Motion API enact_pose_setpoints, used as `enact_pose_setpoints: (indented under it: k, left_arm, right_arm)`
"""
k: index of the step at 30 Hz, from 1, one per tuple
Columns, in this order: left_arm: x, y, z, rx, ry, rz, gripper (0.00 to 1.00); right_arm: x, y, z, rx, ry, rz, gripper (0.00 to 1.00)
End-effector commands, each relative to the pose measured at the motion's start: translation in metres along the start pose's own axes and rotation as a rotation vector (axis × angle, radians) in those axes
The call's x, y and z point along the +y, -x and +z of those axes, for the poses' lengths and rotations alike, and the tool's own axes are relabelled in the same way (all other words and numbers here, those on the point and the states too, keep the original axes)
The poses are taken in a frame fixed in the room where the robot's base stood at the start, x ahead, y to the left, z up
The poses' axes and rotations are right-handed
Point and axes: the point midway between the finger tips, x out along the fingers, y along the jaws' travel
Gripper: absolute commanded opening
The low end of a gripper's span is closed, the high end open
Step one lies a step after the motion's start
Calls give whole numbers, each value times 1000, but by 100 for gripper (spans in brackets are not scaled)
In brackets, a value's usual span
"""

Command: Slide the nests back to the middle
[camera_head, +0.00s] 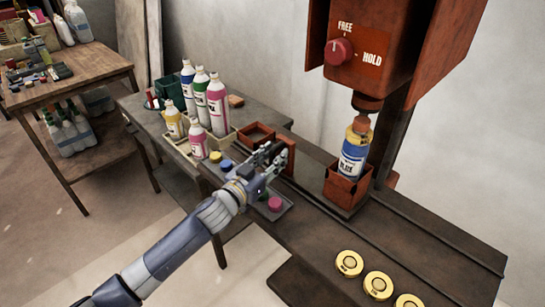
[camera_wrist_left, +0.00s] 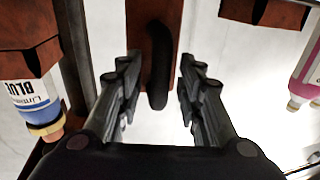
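One red-brown nest (camera_head: 347,188) stands on the dark rail under the press and holds a blue-labelled bottle (camera_head: 353,150). Another nest (camera_head: 256,135) is an open, empty-looking box at the left end of the rail. Beside it stands an upright red-brown plate (camera_head: 291,152), partly hidden by my left gripper (camera_head: 274,153). In the left wrist view a black handle (camera_wrist_left: 157,65) sits on this plate (camera_wrist_left: 138,20), between the fingers of my open left gripper (camera_wrist_left: 158,82), with gaps on both sides. The blue bottle (camera_wrist_left: 32,95) shows upside down there. My right gripper is out of view.
The press head (camera_head: 385,45) has a red FREE/HOLD knob (camera_head: 339,51). A tray (camera_head: 185,150) with several bottles stands left of the rail. Coloured caps (camera_head: 274,203) lie near my left arm. Several yellow discs (camera_head: 378,285) lie at the front right. A wooden table (camera_head: 75,75) stands back left.

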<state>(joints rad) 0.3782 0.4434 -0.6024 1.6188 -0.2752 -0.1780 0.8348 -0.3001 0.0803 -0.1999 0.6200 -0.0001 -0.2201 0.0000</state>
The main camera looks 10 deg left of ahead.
Motion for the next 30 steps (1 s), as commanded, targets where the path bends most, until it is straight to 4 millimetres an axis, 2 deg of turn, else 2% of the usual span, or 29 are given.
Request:
enact_pose_setpoints:
  k: [5,9,10,20,25,30]
  left_arm:
    - [0,0,0,0,0,0,34]
    - [0,0,0,0,1,0,2]
    - [0,0,0,0,1,0,0]
    - [3,1,0,-1,4,-3,0]
    - [20,4,0,-1,8,0,0]
    - [48,10,-1,-1,13,3,0]
  right_arm:
    - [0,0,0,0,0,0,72]
    - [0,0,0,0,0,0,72]
    - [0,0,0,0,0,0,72]
    - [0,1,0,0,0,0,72]
    - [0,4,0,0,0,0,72]
    - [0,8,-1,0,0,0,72]
